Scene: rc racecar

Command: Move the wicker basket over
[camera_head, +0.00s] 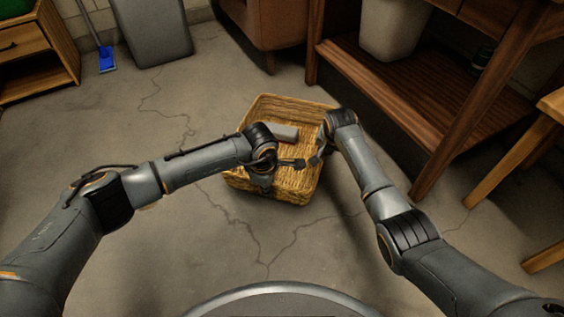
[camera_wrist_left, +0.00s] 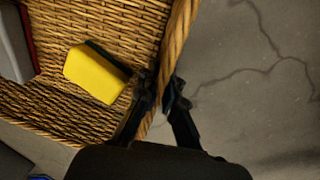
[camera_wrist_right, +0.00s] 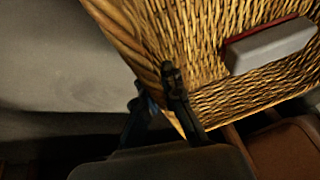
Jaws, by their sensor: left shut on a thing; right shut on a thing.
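The wicker basket (camera_head: 262,112) is a tan woven rectangular box in the middle of the head view, over the concrete floor. I cannot tell whether its base touches the floor. My left gripper (camera_wrist_left: 163,88) is shut on the basket's rim, one finger on each side of the wall. My right gripper (camera_wrist_right: 154,86) is shut on another stretch of the rim. Inside the basket lie a yellow block (camera_wrist_left: 96,73) and a pale grey block with a red edge (camera_wrist_right: 270,46). My arms hide parts of the rim in the head view.
A wooden workbench with a low shelf (camera_head: 400,90) stands to the right, holding a white bin (camera_head: 392,28). A brown cabinet (camera_head: 262,22) and a grey bin (camera_head: 150,30) stand behind. The cracked floor (camera_head: 120,125) is open at left and in front.

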